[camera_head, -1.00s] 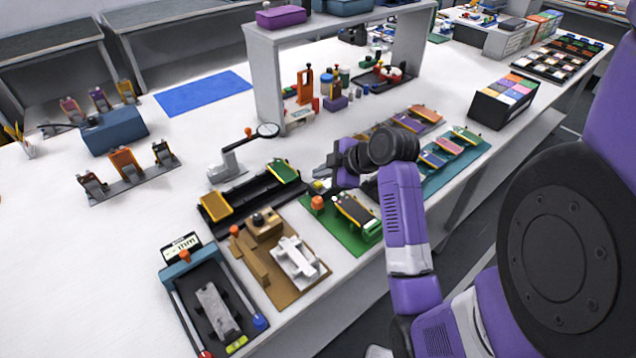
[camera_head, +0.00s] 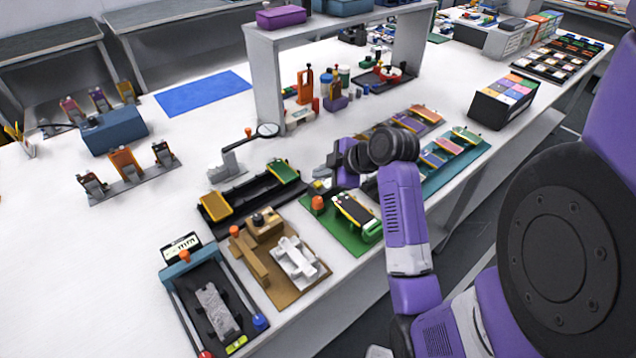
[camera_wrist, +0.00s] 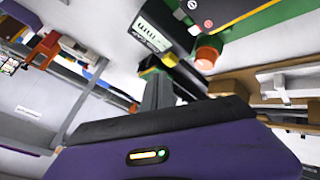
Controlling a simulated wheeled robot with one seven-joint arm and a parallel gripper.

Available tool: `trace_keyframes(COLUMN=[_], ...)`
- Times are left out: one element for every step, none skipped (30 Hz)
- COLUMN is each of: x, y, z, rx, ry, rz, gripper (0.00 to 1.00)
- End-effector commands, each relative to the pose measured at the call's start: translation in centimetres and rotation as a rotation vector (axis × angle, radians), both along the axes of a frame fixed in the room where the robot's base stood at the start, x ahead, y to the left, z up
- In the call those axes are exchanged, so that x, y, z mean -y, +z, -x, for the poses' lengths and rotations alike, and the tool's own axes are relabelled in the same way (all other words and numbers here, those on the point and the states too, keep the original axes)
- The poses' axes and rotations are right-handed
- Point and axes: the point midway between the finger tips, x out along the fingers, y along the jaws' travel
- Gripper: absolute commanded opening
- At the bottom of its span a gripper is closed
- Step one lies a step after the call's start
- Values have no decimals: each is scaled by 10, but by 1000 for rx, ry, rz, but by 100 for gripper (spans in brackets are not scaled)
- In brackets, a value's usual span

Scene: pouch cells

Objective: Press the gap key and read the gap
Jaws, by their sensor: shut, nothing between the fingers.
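In the head view, a green station (camera_head: 345,238) near the front edge of the bench carries an orange knob (camera_head: 317,202) and a dark cell-like block (camera_head: 354,208). My gripper (camera_head: 318,173) is just behind the station, its fingers closed and empty. In the wrist view, the fingers (camera_wrist: 158,78) point toward a dark unit with a lit number display (camera_wrist: 152,34); its digits are too blurred to read surely. Small round marks or keys, one red (camera_wrist: 207,22), sit beside the display. The orange knob (camera_wrist: 208,55) is right of the fingers. I cannot tell which is the gap key, or whether the fingertips touch anything.
A black rail (camera_head: 250,190) with yellow and green ends lies left of my gripper. A brown fixture (camera_head: 290,295) and a dark station with its own display (camera_head: 180,246) stand nearer the front. A teal mat (camera_head: 455,180) with several cells lies to the right.

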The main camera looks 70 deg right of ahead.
Motion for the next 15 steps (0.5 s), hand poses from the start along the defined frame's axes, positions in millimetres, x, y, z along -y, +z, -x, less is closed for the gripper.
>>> trace_keyframes(x=[0, 0, 0, 0, 0, 0, 0, -1, -1, -1, -1, 0, 0, 0, 0], y=[0, 0, 0, -1, -2, -3, -4, -5, -7, -8, -8, -9, -9, -9, -8], z=[0, 0, 0, 0, 0, 0, 0, 0, -1, -1, 0, 0, 0, 0, 0], rx=[0, 0, 0, 0, 0, 0, 0, 0, 0, 0, 0, 0, 0, 0, 0], ry=[0, 0, 0, 0, 0, 1, 1, 1, 1, 1, 1, 1, 0, 0, 0], rz=[0, 0, 0, 0, 0, -1, -1, -1, -1, -1, -1, -1, 0, 0, 0], gripper=[0, 0, 0, 0, 0, 0, 0, 0, 0, 0, 0, 0, 0, 0, 0])
